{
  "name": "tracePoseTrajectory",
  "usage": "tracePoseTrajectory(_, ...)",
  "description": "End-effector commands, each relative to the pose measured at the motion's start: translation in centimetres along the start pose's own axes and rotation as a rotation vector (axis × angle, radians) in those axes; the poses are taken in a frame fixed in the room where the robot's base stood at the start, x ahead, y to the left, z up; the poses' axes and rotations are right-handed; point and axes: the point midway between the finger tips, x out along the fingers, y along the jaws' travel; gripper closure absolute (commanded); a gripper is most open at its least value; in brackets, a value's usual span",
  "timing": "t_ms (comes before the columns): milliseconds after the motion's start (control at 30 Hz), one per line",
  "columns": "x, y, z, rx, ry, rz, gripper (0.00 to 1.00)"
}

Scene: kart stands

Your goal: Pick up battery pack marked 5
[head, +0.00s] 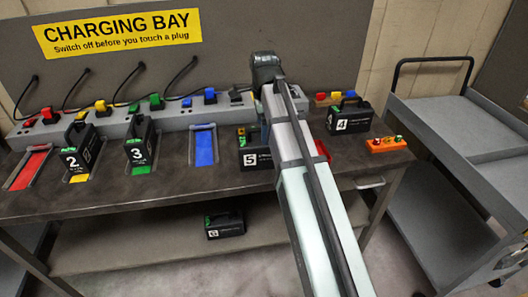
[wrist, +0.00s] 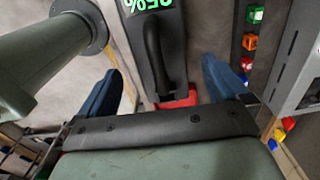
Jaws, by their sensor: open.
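The battery pack marked 5 (head: 254,159) is a black case with a white number, standing on the bench right of the blue pad. My arm hides its right part. My gripper (wrist: 160,66) has its blue fingers spread in the wrist view. Between them is the black handle of a pack (wrist: 153,50) with a green percent display at the top edge. That pack's number does not show in the wrist view; it appears to be the pack marked 5. A gap shows on both sides of the handle. In the head view the gripper is mostly hidden behind my arm.
Packs marked 2 (head: 78,157), 3 (head: 139,150) and 4 (head: 348,119) stand on the bench (head: 110,205). Another pack (head: 225,225) lies on the lower shelf. An orange box (head: 386,145) sits at right, near a grey cart (head: 430,110). Plugs and cables line the back.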

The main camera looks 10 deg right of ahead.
Motion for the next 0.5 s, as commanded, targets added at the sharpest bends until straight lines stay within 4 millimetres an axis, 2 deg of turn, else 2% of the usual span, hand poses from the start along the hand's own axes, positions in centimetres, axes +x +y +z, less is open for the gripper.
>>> tracePoseTrajectory(267,1.1,0.1,0.0,0.0,0.0,0.001,0.0)
tracePoseTrajectory(500,3.9,0.2,0.0,-0.001,0.0,0.002,0.0)
